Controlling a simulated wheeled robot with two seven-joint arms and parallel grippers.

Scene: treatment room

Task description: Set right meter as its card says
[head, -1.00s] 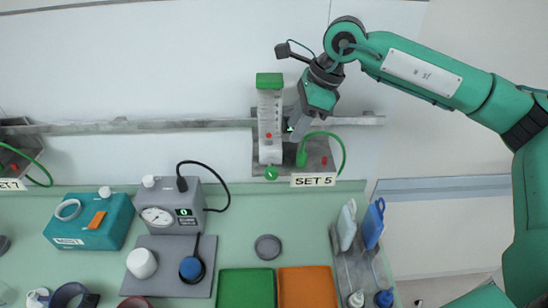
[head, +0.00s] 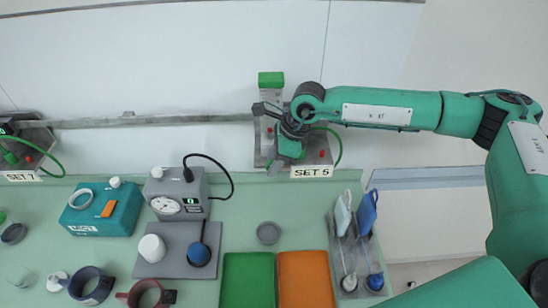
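The right meter is an upright clear tube with a green cap (head: 271,79) on a grey wall plate (head: 322,150). Its card (head: 311,173) reads SET 5. My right gripper (head: 277,168) points down in front of the meter's lower part. My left gripper is not in view.
The left meter's card (head: 20,176) reads SET 7. Below the rail are a teal box (head: 88,222), a grey gauge box (head: 168,187), a grey cap (head: 268,233), green (head: 247,282) and orange (head: 302,280) mats and a bottle rack (head: 346,262). The counter just below the right meter is clear.

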